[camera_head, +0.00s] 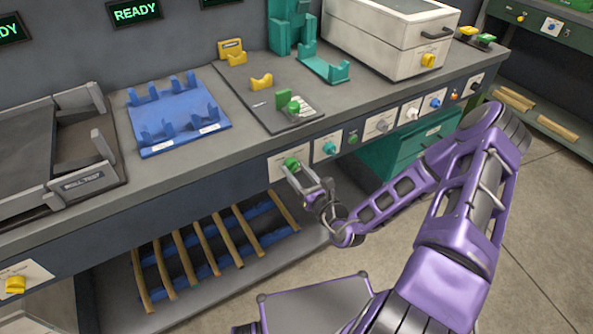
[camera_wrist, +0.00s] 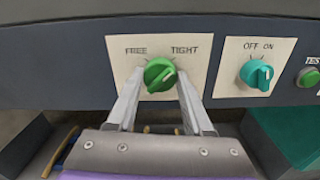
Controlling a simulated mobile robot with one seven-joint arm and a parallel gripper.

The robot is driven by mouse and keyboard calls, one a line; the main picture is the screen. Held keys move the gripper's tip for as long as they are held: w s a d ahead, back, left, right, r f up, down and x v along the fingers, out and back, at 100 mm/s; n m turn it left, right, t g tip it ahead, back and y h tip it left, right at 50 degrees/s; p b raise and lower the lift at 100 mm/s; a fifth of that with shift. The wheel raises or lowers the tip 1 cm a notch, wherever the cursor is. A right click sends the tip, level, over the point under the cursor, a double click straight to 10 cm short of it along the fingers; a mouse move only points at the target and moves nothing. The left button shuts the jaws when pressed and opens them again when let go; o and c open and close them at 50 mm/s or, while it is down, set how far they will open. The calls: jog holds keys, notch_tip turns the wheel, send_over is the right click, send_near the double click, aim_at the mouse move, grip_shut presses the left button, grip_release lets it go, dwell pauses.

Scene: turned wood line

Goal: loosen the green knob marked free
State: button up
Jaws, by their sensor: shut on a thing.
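The green knob (camera_wrist: 158,76) sits on a cream plate (camera_wrist: 116,52) lettered FREE on the left and TIGHT on the right. In the head view the knob (camera_head: 291,162) is on the bench's front panel. My gripper (camera_wrist: 160,80) is shut on it, one finger at the knob's left side and one at its right. It also shows in the head view (camera_head: 303,176), reaching the panel from the front.
Right of the plate is a teal OFF/ON knob (camera_wrist: 257,74), with a small green button (camera_wrist: 308,77) beyond it. More controls line the panel. Below is a shelf with several wooden spindles (camera_head: 208,244).

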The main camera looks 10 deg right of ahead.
grip_shut()
jog(key=shift+p, duration=0.3)
jog(key=shift+a+r+n+p, duration=0.1)
jog(key=shift+r+n+p, duration=0.05)
jog(key=shift+n+p, duration=0.8)
jog(key=n+p, duration=0.2)
jog(key=n, duration=0.4)
jog(key=shift+n, duration=0.25)
jog(key=n+p, duration=0.1)
jog(key=n, duration=0.4)
jog(key=shift+f, duration=0.2)
jog(key=shift+n, duration=2.2)
jog(key=o, duration=1.1)
grip_release()
